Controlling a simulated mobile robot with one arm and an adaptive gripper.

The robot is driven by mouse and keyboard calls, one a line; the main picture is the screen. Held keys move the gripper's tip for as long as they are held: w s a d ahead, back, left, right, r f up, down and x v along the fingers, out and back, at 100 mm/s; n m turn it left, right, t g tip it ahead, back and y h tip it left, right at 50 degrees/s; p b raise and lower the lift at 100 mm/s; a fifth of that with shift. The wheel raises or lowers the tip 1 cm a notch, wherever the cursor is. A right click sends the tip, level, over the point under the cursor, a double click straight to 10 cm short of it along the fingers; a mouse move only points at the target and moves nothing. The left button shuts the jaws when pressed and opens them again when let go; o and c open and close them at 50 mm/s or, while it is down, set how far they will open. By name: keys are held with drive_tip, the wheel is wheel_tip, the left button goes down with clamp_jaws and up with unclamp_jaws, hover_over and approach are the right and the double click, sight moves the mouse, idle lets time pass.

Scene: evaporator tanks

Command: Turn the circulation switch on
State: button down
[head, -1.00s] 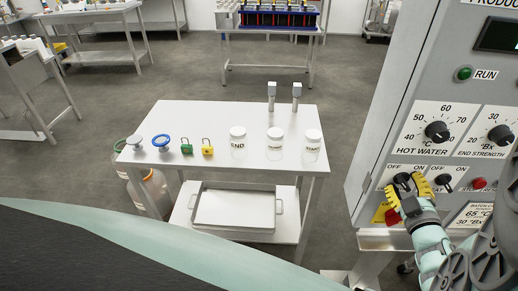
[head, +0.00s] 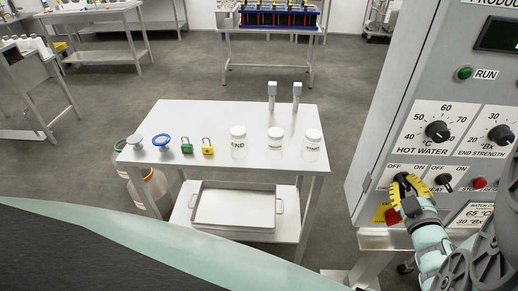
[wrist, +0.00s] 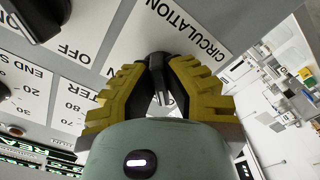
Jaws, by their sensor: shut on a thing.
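The circulation switch (wrist: 156,68) is a small black knob on a white plate lettered CIRCULATION (wrist: 195,35) in the wrist view. My gripper (wrist: 158,72) has its two yellow fingers shut on this knob, one on each side. In the head view my gripper (head: 407,188) is at the lower left of the grey control panel, over the left of two OFF/ON switch plates. The fingers hide most of the knob there, and I cannot tell which mark it points to.
A second black OFF/ON switch (head: 444,182) sits close to the right, then a red button (head: 479,183). The HOT WATER dial (head: 437,131) is above. A white table (head: 220,118) with jars and padlocks stands left, with open floor between.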

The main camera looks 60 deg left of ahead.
drive_tip(key=shift+m+p, duration=0.4)
drive_tip(key=shift+p, duration=0.05)
drive_tip(key=m+p, duration=0.3)
drive_tip(key=shift+m, duration=0.4)
drive_tip(key=m+p, duration=0.3)
drive_tip(key=m, duration=0.1)
drive_tip(key=shift+a+m, duration=0.1)
drive_tip(key=shift+m, duration=0.2)
drive_tip(key=shift+s+f+m+p, duration=0.1)
drive_tip(key=shift+m+p, duration=0.3)
drive_tip(key=shift+m, duration=0.9)
drive_tip(key=shift+f+m, duration=0.1)
drive_tip(key=shift+m, duration=1.8)
drive_tip(key=shift+m+b, duration=0.3)
drive_tip(key=shift+m, duration=0.8)
drive_tip(key=shift+s, duration=0.1)
